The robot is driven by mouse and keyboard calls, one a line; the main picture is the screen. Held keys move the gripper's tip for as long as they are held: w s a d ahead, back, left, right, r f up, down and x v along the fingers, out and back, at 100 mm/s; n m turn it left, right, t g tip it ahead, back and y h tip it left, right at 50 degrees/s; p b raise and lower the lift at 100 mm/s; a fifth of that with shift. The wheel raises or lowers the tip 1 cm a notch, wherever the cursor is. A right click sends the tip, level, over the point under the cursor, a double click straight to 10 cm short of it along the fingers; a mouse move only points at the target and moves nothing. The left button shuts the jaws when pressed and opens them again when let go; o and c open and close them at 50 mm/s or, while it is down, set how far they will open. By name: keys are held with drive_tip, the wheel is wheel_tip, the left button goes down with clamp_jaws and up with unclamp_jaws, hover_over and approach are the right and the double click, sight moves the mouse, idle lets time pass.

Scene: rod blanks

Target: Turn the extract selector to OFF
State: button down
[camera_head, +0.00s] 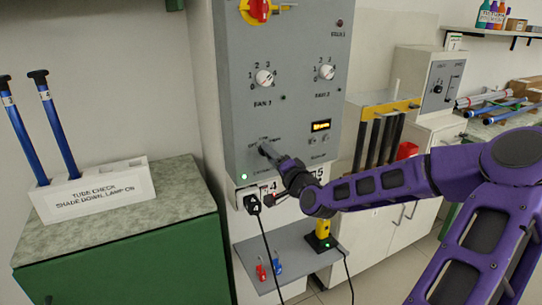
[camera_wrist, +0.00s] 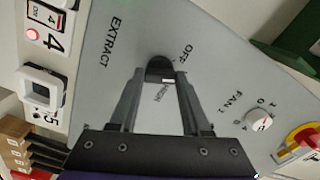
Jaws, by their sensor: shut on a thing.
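The extract selector is a dark knob (camera_wrist: 159,66) on the grey control panel (camera_head: 225,100). In the wrist view it sits between my gripper's fingertips (camera_wrist: 160,76), beside the printed EXTRACT label (camera_wrist: 113,42). My gripper (camera_head: 264,149) is shut on the knob, with one finger on each side. OFF is printed close to the knob (camera_wrist: 181,52), on its upper right in the wrist view, and another, blurred label lies just below it. A pale mark shows on the knob's lower edge; I cannot tell for sure which position it points to.
Fan 1 (camera_head: 264,77) and Fan 2 (camera_head: 327,71) knobs and a red-and-yellow switch (camera_head: 257,10) are above. A lit display (camera_head: 321,126) is to the right. Below are sockets, a plugged black cable (camera_head: 252,204) and a grey shelf (camera_head: 262,252). A green cabinet (camera_head: 120,255) stands left.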

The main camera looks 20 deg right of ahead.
drive_tip(key=shift+r+n+b, duration=0.15)
drive_tip(key=shift+n+b, duration=0.35)
drive_tip(key=shift+n, duration=3.2)
drive_tip(key=shift+c, duration=1.8)
unclamp_jaws()
drive_tip(key=shift+w, duration=0.1)
